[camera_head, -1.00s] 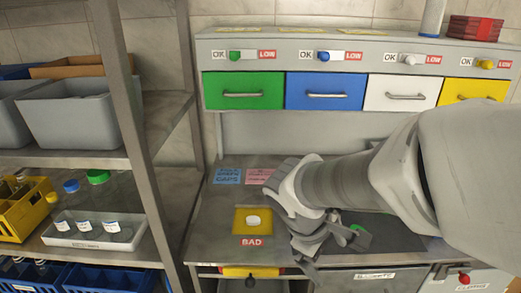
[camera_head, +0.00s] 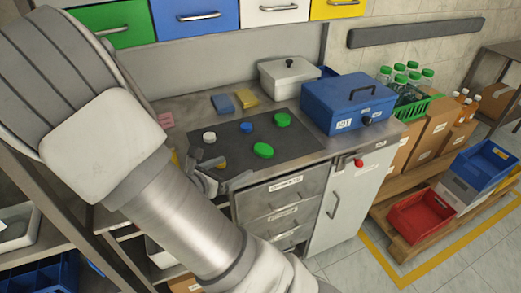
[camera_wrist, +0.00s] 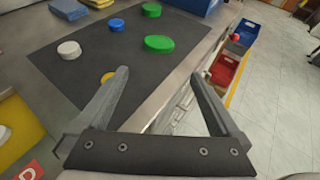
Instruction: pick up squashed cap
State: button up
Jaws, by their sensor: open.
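Several caps lie on a dark mat (camera_head: 225,146): a white cap (camera_head: 209,137), a blue cap (camera_head: 246,127), a green cap (camera_head: 282,119), a wider, oval-looking green cap (camera_head: 263,150) and a partly hidden yellow cap (camera_wrist: 108,78). The wider green cap (camera_wrist: 159,43) looks broader than the others in the wrist view; I cannot tell surely that it is squashed. My gripper (camera_wrist: 160,75) is open and empty, at the mat's front edge. The wider green cap lies beyond the fingertips, apart from them. The yellow cap is beside the left finger.
A yellow tray (camera_wrist: 22,128) holding a white cap (camera_wrist: 4,134) is at the wrist view's left. A blue toolbox (camera_head: 347,105) stands right of the mat, a grey lidded box (camera_head: 288,80) behind it. Blue and yellow pads (camera_head: 245,99) lie behind the mat.

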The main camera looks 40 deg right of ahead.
jog(key=b, duration=0.2)
send_near(263, 150)
jog(key=shift+w+d+f, duration=0.1)
jog(key=shift+d+f, duration=0.6)
jog(key=shift+d, duration=0.05)
jog(key=shift+w+r+b+x, duration=0.1)
jog(key=shift+b+x, duration=0.05)
jog(key=shift+x, duration=0.9)
jog(key=shift+w+r+b+x, duration=0.1)
jog(key=shift+r+b+x, duration=0.05)
jog(key=shift+x, duration=0.9)
jog(key=shift+w+r+b+x, duration=0.1)
jog(key=shift+b+x, duration=0.05)
jog(key=shift+x, duration=0.9)
jog(key=c, duration=1.1)
